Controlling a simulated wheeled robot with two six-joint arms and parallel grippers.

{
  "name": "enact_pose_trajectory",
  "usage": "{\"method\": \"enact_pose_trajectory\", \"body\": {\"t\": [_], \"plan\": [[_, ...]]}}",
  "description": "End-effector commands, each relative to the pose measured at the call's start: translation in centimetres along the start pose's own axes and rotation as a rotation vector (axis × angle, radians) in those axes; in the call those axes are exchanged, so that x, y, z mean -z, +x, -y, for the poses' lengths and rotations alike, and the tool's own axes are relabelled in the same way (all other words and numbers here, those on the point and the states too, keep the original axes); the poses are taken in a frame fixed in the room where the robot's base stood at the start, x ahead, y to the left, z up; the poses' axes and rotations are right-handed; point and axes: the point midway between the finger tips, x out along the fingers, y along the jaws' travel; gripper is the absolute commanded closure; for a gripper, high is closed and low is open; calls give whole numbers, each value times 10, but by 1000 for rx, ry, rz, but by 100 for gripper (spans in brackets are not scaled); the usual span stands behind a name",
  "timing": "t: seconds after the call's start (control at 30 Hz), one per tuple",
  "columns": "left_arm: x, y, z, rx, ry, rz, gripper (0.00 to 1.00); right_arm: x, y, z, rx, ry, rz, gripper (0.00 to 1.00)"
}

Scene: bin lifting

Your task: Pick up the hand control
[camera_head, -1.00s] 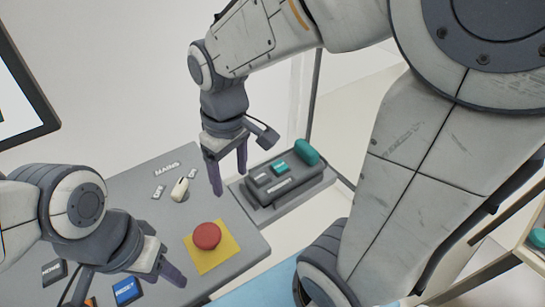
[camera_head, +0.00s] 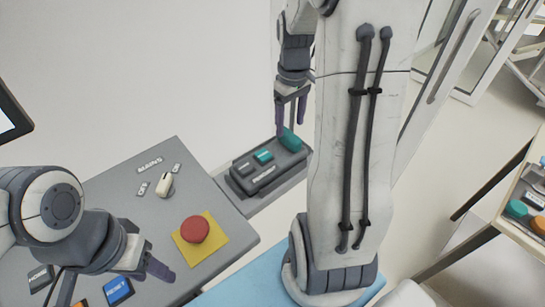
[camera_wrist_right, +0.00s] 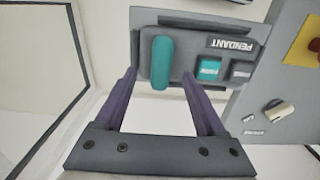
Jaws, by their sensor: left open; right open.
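The hand control (camera_head: 262,172), a dark grey box with teal and grey buttons and a rounded teal part at one end, lies on a grey shelf (camera_head: 280,190) beside the control panel. In the right wrist view the hand control (camera_wrist_right: 210,45) carries the word PENDANT. My right gripper (camera_head: 291,122) is open and points down at the teal end. In the right wrist view its fingertips (camera_wrist_right: 159,76) lie either side of the teal part (camera_wrist_right: 161,62); whether they touch it cannot be told. My left gripper (camera_head: 150,264) is open and empty over the panel's front edge.
The grey panel (camera_head: 165,215) bears a red button (camera_head: 195,229) on a yellow square, a MAINS switch (camera_head: 165,184) and a blue RESET button (camera_head: 118,290). A rack with coloured items (camera_head: 530,210) stands at the right. A white wall is behind the shelf.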

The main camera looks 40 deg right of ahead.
Motion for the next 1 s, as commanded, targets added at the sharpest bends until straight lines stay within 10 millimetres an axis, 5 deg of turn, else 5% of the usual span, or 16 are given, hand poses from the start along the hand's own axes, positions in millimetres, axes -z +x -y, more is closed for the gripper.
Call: {"method": "enact_pose_trajectory", "body": {"t": [0.3,0.6,0.63,0.8,1.0], "plan": [[1,-14,-1,0,-1,0,50,-2,43,2,3,0,4,28],[1,-14,-1,0,-1,0,50,-1,51,2,0,0,0,28],[1,-14,-1,0,-1,0,50,-1,51,2,0,0,0,31],[1,-14,-1,0,-1,0,50,-1,50,2,0,0,0,96],[1,-14,-1,0,-1,0,50,-1,50,2,0,0,0,100]]}}
